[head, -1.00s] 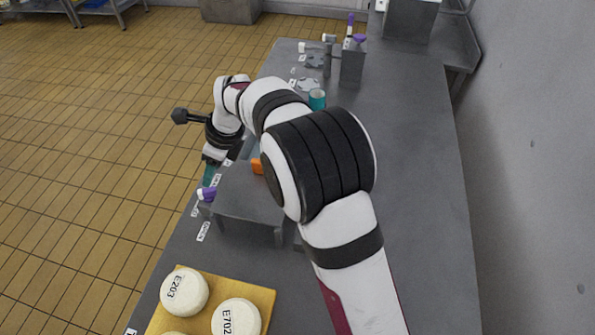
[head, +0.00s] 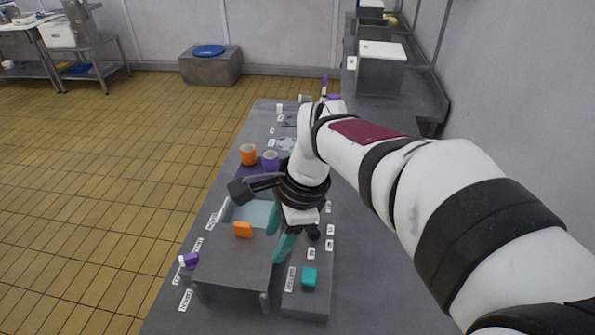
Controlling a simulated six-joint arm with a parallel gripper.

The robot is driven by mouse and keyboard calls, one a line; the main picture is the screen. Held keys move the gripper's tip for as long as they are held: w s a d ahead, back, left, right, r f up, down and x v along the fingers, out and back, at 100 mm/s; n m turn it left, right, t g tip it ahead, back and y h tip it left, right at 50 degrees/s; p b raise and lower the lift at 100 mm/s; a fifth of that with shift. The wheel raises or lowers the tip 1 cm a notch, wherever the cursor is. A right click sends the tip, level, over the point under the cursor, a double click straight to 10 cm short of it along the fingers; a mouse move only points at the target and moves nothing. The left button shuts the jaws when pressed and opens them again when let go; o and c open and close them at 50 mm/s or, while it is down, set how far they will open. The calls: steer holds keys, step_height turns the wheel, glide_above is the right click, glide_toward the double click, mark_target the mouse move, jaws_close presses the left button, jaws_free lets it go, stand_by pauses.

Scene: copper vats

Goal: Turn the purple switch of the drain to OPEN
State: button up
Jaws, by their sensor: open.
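The purple switch (head: 192,261), with a white end pointing left, sits on the left side of the grey vat (head: 235,268), near its front corner. White labels lie in front of it (head: 185,299) and behind it (head: 197,245); their words are too small to read surely. My gripper (head: 282,238) has teal fingers that point down and are apart and empty. It is over the right side of the vat, well to the right of the switch and not touching it.
An orange block (head: 243,230) sits on the vat. A teal block (head: 309,276) is on a labelled strip at right. An orange cup (head: 248,154) and a purple cup (head: 270,160) stand behind the vat. The counter's right side looks clear.

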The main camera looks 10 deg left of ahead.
steer(key=shift+s+d, duration=0.2)
steer(key=shift+d, duration=0.05)
steer(key=g, duration=0.2)
glide_above(189, 256)
steer(key=w+d, duration=0.3)
steer(key=d, duration=0.3)
step_height(189, 256, down, 4)
steer(key=shift+n, duration=0.4)
steer(key=x, duration=1.1)
steer(key=a+x, duration=0.1)
steer(key=x, duration=0.4)
steer(key=shift+s, duration=0.15)
jaws_close()
